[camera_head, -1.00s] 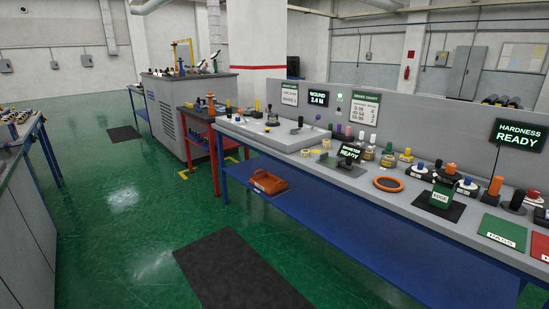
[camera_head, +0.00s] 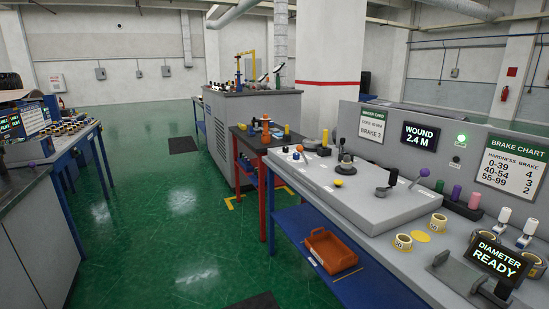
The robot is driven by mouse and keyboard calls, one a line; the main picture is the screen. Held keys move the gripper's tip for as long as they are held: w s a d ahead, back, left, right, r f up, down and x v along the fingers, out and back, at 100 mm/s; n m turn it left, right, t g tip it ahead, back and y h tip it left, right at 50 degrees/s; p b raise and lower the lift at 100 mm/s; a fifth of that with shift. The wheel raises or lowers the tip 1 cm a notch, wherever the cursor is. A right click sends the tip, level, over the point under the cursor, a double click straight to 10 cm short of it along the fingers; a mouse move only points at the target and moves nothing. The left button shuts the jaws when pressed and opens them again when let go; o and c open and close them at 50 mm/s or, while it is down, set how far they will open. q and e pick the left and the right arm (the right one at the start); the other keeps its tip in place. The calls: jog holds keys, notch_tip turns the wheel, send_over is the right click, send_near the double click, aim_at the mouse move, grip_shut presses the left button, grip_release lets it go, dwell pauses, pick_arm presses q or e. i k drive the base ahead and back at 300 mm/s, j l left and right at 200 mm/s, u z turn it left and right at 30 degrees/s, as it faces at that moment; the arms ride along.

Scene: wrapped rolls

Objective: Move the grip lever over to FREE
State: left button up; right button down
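A grey winding unit (camera_head: 345,192) lies on the long bench at the right of the head view. A dark lever with a black knob (camera_head: 392,178) stands at its right end. A lever with a purple knob (camera_head: 424,172) leans up to the right beside it. A dark round spindle (camera_head: 345,163) and a yellow button (camera_head: 338,183) are near the middle. I cannot read which control is the grip lever or where FREE is marked. Neither of my grippers is in view.
A sign (camera_head: 420,136) reads WOUND 2.4 M beside a lit green lamp (camera_head: 461,139). An orange bin (camera_head: 330,250) is on the blue lower shelf. The green floor (camera_head: 180,240) left of the bench is open.

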aim_at(300, 149)
jog(key=i+u, duration=0.1)
jog(key=i, duration=0.75)
jog(key=i+l, duration=0.2)
jog(key=i, duration=0.65)
jog(key=j+u, duration=0.05)
